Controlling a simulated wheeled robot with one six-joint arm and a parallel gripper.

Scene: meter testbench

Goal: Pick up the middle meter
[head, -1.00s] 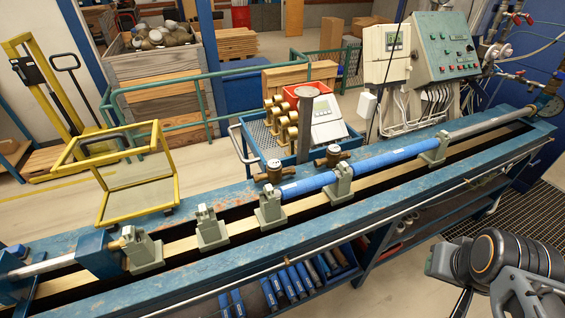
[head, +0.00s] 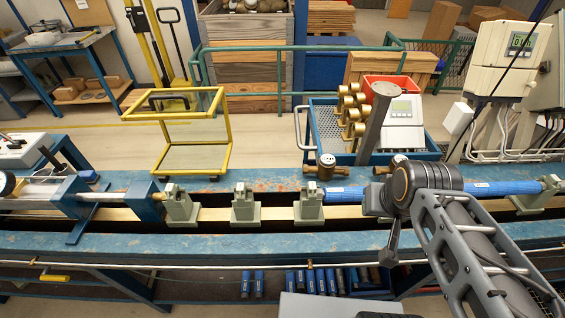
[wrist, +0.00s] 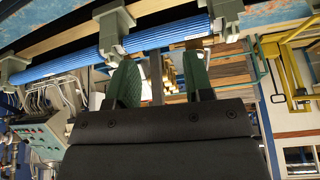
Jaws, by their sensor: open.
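Two brown bronze meters stand on the far rim of the blue bench in the head view. The left meter (head: 325,166) is in plain sight. The other meter (head: 394,163) is partly hidden behind my arm. I cannot tell which one is the middle meter, and my arm may hide more. My gripper (wrist: 161,82) is open, with green finger pads apart and nothing held between them. It faces the blue pipe and clamps, and brass meters (wrist: 169,78) show far off between the fingers. In the head view the fingers are hidden behind my arm.
A blue pipe (head: 346,195) runs through grey-green clamps (head: 309,203) along the bench. A yellow frame (head: 195,157) stands left.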

